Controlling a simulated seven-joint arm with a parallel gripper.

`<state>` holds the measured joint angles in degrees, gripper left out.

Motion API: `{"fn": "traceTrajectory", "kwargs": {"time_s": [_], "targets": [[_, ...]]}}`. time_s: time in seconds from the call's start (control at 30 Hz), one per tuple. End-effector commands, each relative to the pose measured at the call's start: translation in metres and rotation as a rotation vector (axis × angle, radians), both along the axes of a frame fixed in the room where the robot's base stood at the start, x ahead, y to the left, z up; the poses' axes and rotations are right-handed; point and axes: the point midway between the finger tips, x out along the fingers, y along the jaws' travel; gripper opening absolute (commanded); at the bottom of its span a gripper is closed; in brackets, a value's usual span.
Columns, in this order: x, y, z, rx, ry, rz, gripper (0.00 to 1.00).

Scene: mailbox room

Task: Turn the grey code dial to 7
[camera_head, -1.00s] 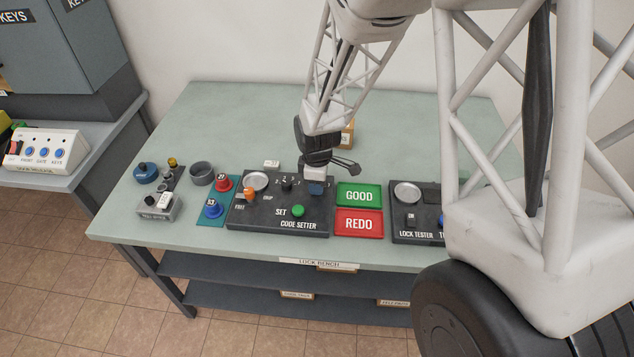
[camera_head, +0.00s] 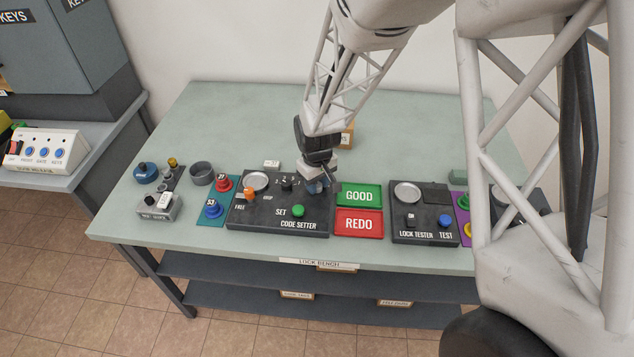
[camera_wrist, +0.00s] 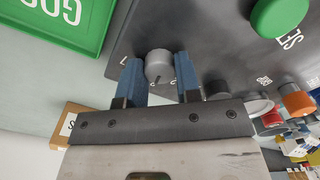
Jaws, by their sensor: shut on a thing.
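The code setter (camera_head: 262,213) is a dark box on the green bench, with a green SET button (camera_head: 298,210), an orange knob (camera_head: 250,193) and a black knob (camera_head: 287,186) on top. My gripper (camera_head: 316,187) is at its upper right corner. In the wrist view the grey code dial (camera_wrist: 159,66) sits between the two blue fingers of my gripper (camera_wrist: 160,78), which is shut on it. In the head view the dial is hidden behind the gripper. The number that the dial points to cannot be read.
The green GOOD tray (camera_head: 359,195) and red REDO tray (camera_head: 359,223) stand close at the right of the code setter. The lock tester (camera_head: 424,232) is further right. Blue and red plugs (camera_head: 213,208) stand at the left.

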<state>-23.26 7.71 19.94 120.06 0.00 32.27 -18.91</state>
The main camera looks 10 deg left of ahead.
Motion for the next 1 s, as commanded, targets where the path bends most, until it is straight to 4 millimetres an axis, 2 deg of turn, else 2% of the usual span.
{"fn": "traceTrajectory", "kwargs": {"time_s": [1.0], "targets": [[0.0004,0.0001,0.0009,0.001,-0.001,-0.945,0.08]]}}
